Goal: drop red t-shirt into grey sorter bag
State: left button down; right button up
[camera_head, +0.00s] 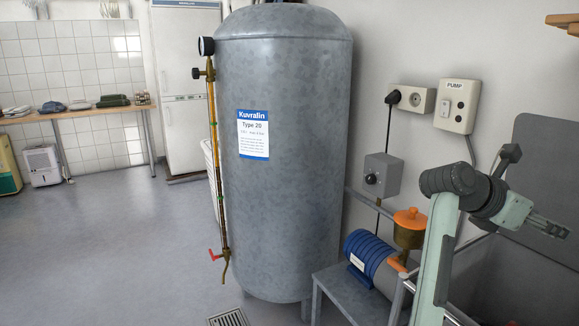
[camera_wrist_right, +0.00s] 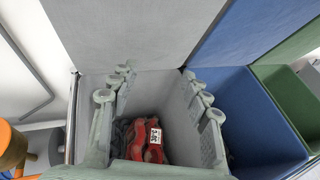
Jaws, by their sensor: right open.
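My right gripper (camera_head: 548,226) reaches over the sorter at the right edge of the head view. In the right wrist view its two fingers (camera_wrist_right: 157,73) stand wide apart with nothing between their tips. The grey sorter bag (camera_wrist_right: 98,82) lies open below them. A crumpled red cloth with a white printed label, the red t-shirt (camera_wrist_right: 135,141), lies low inside the grey bag, beside dark grey cloth. It appears below the fingers and apart from them. Part of it is hidden by the gripper's base. My left gripper is not in view.
A blue bag (camera_wrist_right: 238,100) and a green bag (camera_wrist_right: 285,92) stand right of the grey one. A large grey tank (camera_head: 285,150) fills the middle of the head view. A blue pump (camera_head: 370,255) sits on a low stand. Open floor (camera_head: 110,240) lies left.

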jog(key=v, duration=1.2)
